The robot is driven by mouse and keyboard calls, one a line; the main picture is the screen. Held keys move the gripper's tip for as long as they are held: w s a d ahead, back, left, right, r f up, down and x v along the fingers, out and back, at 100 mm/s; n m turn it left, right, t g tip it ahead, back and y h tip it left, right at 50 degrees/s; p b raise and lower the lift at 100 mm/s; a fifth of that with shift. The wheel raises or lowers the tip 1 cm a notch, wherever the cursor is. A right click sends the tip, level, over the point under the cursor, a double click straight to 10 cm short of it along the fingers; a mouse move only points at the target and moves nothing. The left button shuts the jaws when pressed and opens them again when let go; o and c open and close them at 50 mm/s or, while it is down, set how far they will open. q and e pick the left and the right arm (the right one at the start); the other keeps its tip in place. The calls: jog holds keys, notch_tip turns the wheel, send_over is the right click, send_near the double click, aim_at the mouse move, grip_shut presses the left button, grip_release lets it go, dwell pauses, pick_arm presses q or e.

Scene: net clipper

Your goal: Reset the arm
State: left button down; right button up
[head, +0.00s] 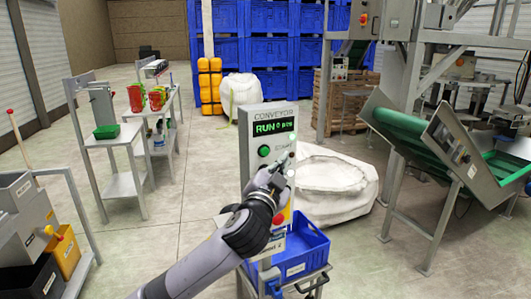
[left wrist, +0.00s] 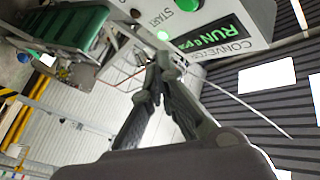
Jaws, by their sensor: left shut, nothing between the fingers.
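My left gripper (head: 283,168) is in front of the grey conveyor control panel (head: 257,133) in the head view. Its fingers are shut and empty, near the panel's right side; I cannot tell whether they touch it. The panel's display (head: 273,127) reads RUN in green, and a green button (head: 264,151) sits below it, beside the word START. In the left wrist view the closed fingertips (left wrist: 160,62) point toward the panel (left wrist: 235,25), and a lit green spot (left wrist: 162,36) shows near them. My right gripper is not in view.
A blue crate (head: 306,250) stands low behind my left forearm. A large white sack (head: 335,190) lies behind the panel. A green conveyor (head: 410,128) on a metal frame is at the right. A metal table (head: 115,138) and bins (head: 25,225) are at the left, with open floor between.

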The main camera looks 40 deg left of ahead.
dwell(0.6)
pick_arm(q)
jog(key=s+d+f+g+h, duration=0.1)
jog(key=s+d+f+g, duration=0.15)
jog(key=f, duration=0.55)
jog(key=s+d+f+n+g+h, duration=0.1)
jog(key=s+f+g, duration=0.15)
jog(key=f, duration=0.45)
jog(key=s+d+f+g, duration=0.2)
jog(key=s+f, duration=0.2)
jog(key=f, duration=0.4)
jog(key=s+d+f+n+g+h, duration=0.15)
jog(key=s+d+f+g, duration=0.3)
jog(key=s+f, duration=0.6)
jog(key=s+d+f+m+g+h, duration=0.1)
jog(key=s+d+f+g+h, duration=0.45)
jog(key=s, duration=0.85)
notch_tip(320, 180, down, 28)
jog(key=s+y+b, duration=0.1)
jog(key=y, duration=0.2)
jog(key=s+a+f+b, duration=0.1)
jog(key=s+a+f, duration=0.2)
jog(key=s+f, duration=1.3)
jog(key=shift+s+f+g, duration=0.15)
jog(key=shift+s+g, duration=0.25)
